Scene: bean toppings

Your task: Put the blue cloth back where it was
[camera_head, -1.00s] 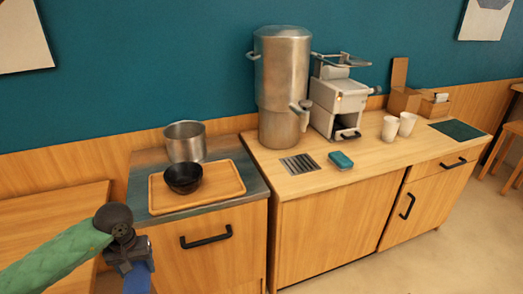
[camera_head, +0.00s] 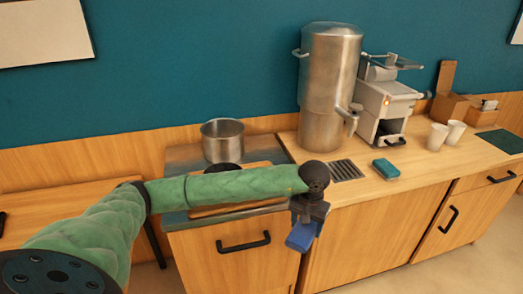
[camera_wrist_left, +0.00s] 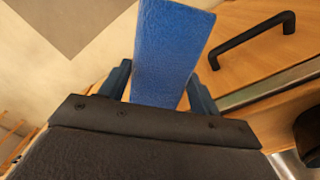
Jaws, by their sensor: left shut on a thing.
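The blue cloth (camera_head: 302,236) hangs from my left gripper (camera_head: 307,219), which is shut on it. Both are in front of the counter's front edge, near where the lower metal-topped cabinet meets the wooden counter. In the left wrist view the cloth (camera_wrist_left: 168,50) stands out between the two fingers of my left gripper (camera_wrist_left: 160,88), with a cabinet door and its handle beyond. A teal sponge-like block (camera_head: 385,168) lies on the wooden counter. My right gripper is not in view.
My left arm covers most of the wooden tray (camera_head: 262,203) and the black bowl (camera_head: 222,169). A metal pot (camera_head: 222,140) stands behind them. A drain grate (camera_head: 345,170), a tall metal urn (camera_head: 328,90), a grey machine (camera_head: 385,108) and white cups (camera_head: 437,137) are on the wooden counter.

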